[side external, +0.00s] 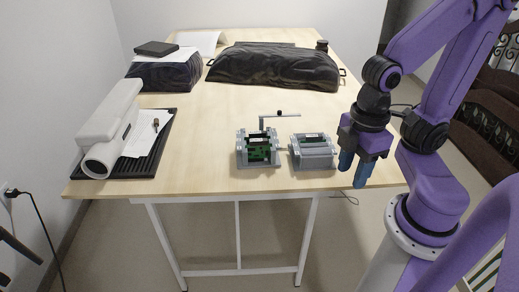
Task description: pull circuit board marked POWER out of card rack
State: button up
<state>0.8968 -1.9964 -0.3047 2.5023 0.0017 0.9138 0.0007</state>
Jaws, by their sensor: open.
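A small grey rack (243,158) with green circuit boards (261,151) in it stands near the front edge of the table. A second grey rack-like unit (315,153) stands just to its right, with a dark slot along its top. Markings are too small to read, so I cannot tell which board is POWER or which unit is the card rack. My gripper (353,171), with blue fingers, points down to the right of the second unit. It is open and empty, apart from both units.
A thin stand with a crossbar (279,114) rises behind the racks. A white cylindrical device (112,128) lies on a black ribbed mat (160,152) at left, with a paper sheet (146,137). Black covered bundles (275,68) lie at the back. The middle of the table is clear.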

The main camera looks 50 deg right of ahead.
dwell(0.4)
jog(key=shift+w, duration=0.1)
jog(key=shift+c, duration=1.1)
jog(key=w+a+m, duration=0.1)
jog(key=w+a, duration=0.2)
jog(key=w, duration=0.7)
jog(key=m, duration=0.2)
send_over(258, 140)
notch_tip(258, 140, down, 3)
notch_tip(258, 140, down, 17)
jog(key=shift+d+f, duration=0.1)
